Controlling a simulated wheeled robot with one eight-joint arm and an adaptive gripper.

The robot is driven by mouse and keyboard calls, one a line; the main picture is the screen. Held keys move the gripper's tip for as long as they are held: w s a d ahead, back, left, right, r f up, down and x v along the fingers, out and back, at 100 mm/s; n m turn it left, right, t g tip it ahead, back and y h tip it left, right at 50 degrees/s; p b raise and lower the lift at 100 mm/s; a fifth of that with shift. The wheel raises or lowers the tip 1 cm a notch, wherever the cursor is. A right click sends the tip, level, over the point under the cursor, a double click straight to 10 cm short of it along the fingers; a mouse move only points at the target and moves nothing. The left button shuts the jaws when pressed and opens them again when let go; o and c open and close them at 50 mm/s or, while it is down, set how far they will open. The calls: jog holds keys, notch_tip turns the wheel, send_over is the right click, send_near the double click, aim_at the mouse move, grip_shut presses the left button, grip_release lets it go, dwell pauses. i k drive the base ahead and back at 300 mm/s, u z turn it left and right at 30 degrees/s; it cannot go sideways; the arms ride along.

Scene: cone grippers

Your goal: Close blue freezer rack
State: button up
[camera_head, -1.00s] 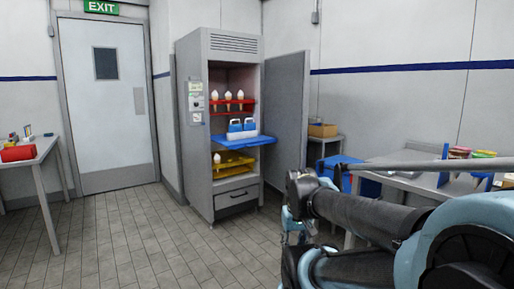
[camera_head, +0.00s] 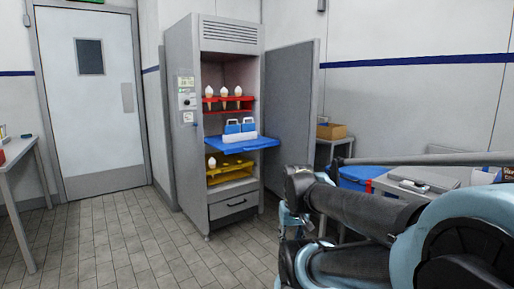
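The grey freezer cabinet (camera_head: 182,120) stands ahead with its door (camera_head: 292,110) swung open to the right. Its blue rack (camera_head: 256,146) is at mid height and sticks out past the cabinet's front. Blue and white items (camera_head: 240,127) sit on the blue rack. A red rack (camera_head: 228,104) with several cones is above it, and a yellow rack (camera_head: 230,175) with one cone is below. Neither of these sticks out as far as the blue one. My arm fills the lower right. My gripper cannot be made out, so its state does not show.
A table (camera_head: 22,150) stands at the left edge. At the right are a counter with a grey box (camera_head: 415,182), a blue bin (camera_head: 360,176) and a cardboard box (camera_head: 331,131). The tiled floor (camera_head: 140,240) before the freezer is clear.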

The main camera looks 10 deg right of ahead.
aim_at(230, 143)
jog(key=i, duration=0.2)
jog(key=k, duration=1.3)
jog(key=z, duration=0.5)
jog(key=i, duration=1.85)
jog(key=u, duration=0.6)
jog(key=i, duration=0.4)
jog(key=u, duration=0.3)
